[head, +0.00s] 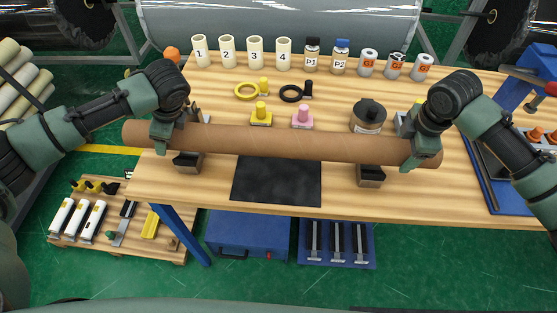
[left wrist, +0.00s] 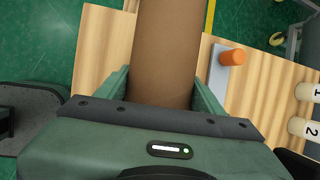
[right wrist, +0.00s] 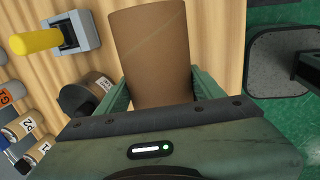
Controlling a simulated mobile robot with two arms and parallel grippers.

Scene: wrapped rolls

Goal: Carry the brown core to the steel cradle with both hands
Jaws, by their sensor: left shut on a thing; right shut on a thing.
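The brown core (head: 270,142) is a long cardboard tube lying level across the near part of the table. My left gripper (head: 166,136) is shut on it near its left end, and my right gripper (head: 420,152) is shut on it near its right end. The core also fills the space between the jaws in the left wrist view (left wrist: 166,50) and the right wrist view (right wrist: 150,50). The steel cradle shows as two blocks, one at left (head: 187,164) and one at right (head: 371,177), just below the core in the picture. I cannot tell whether the core touches them.
A dark mat (head: 276,182) lies between the cradle blocks. Behind the core stand yellow (head: 261,116) and pink (head: 302,118) pieces and a dark-topped container (head: 369,116). Numbered tubes (head: 255,50) and several cans line the back. A blue vise (head: 530,75) is at right.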

